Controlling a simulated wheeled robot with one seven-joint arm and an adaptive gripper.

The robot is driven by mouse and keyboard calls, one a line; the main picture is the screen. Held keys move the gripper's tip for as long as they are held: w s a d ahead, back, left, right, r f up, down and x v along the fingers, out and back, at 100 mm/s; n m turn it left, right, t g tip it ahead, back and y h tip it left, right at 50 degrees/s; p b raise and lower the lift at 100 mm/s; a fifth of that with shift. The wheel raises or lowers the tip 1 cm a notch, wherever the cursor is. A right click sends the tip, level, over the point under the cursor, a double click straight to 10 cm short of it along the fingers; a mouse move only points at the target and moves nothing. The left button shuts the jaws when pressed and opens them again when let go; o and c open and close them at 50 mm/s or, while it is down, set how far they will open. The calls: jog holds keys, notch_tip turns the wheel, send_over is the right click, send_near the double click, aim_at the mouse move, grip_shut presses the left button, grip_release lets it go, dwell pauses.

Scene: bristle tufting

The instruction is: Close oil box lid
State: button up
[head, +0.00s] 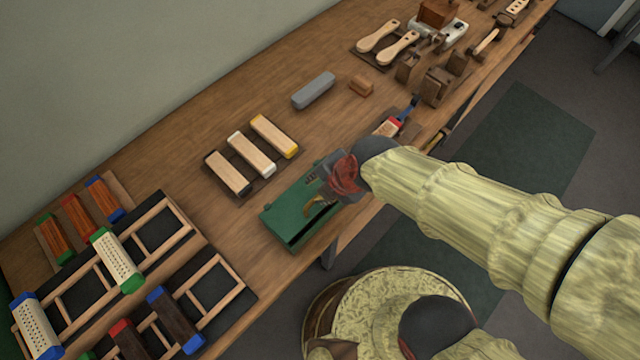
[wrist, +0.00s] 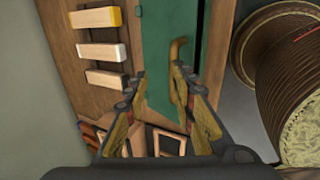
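The green oil box (head: 285,222) sits at the front edge of the workbench. Its flat green lid covers most of the top, and a dark gap shows along the front side between lid and box wall. In the wrist view the green lid (wrist: 160,85) lies under my gripper, with the dark gap to its right. A curved brass-coloured handle (wrist: 176,50) stands at the lid's right edge. My gripper (wrist: 157,76) is open, its fingers apart over the box with the handle near the right fingertip; contact cannot be told. In the head view my gripper (head: 322,190) hides the box's right end.
Three wooden brush blocks (head: 251,155) lie behind the box. A grey block (head: 314,90) and a small brown block (head: 361,85) lie farther back. Racks with brushes (head: 117,260) fill the left. Wooden tools (head: 398,47) stand at the far right.

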jog(key=shift+d+r, duration=0.1)
jog(key=shift+r, duration=0.35)
jog(key=v, duration=1.1)
jog(key=shift+s, duration=0.15)
